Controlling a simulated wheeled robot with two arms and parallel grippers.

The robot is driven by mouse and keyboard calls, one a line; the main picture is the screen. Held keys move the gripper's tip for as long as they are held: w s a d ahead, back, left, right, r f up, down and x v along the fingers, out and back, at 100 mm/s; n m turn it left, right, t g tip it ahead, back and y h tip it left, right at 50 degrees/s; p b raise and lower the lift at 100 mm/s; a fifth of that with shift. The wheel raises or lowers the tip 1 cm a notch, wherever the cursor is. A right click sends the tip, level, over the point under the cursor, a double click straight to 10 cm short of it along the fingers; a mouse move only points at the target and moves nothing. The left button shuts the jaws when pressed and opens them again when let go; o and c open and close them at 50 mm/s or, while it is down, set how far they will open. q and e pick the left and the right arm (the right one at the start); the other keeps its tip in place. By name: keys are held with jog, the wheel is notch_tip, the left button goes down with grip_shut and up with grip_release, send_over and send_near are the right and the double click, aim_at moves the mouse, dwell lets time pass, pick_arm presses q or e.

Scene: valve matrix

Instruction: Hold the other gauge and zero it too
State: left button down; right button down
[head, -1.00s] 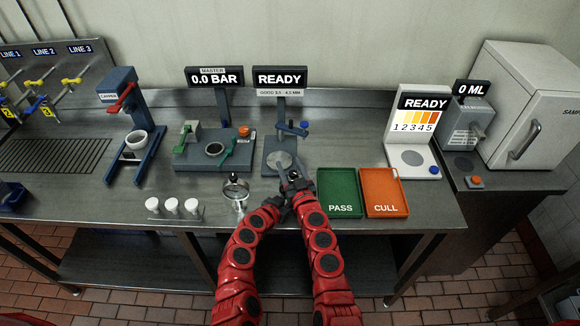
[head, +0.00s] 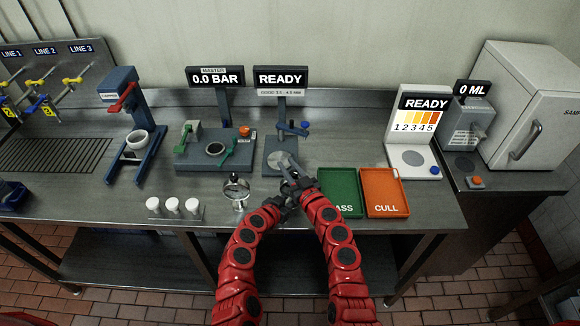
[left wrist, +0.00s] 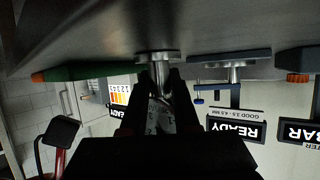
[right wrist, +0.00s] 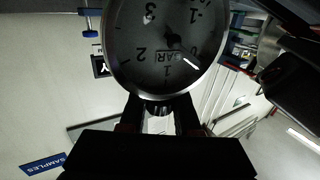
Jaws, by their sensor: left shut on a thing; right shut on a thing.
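My right gripper (right wrist: 158,112) is shut on the dark knob at the gauge's rim. My left gripper (left wrist: 158,85) is shut on a metal stem (left wrist: 158,68), apparently the same gauge's; its flange is close to the table. In the head view both grippers meet left of the green tray and largely hide this gauge. Another gauge (head: 236,188) stands upright to their left, apart from both.
The MASTER display (head: 215,77) reads 0.0 BAR. The green PASS tray (head: 338,183) and orange CULL tray (head: 385,192) lie close right of my grippers. A gauge fixture with a READY display (head: 280,78) stands behind. A rack of white cylinders (head: 174,208) is at left.

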jog(key=n+g+y, duration=0.2)
jog(key=y, duration=0.1)
jog(key=n+g+y, duration=0.1)
jog(key=shift+s+a+n+g, duration=0.15)
jog(key=shift+a+n+g, duration=0.1)
jog(key=shift+n+g, duration=0.05)
pick_arm(q)
jog(key=shift+d+r, duration=0.1)
pick_arm(e)
jog(key=shift+s+a+n+g+y, duration=0.15)
jog(key=shift+s+n+g+y, duration=0.05)
jog(key=shift+n+g+y, duration=0.3)
jog(key=shift+s+a+n+g+y, duration=0.15)
jog(key=shift+n+g+y, duration=0.25)
jog(key=shift+g+y, duration=0.2)
jog(key=c, duration=0.6)
grip_release()
jog(key=shift+d, duration=0.1)
jog(key=v, duration=1.2)
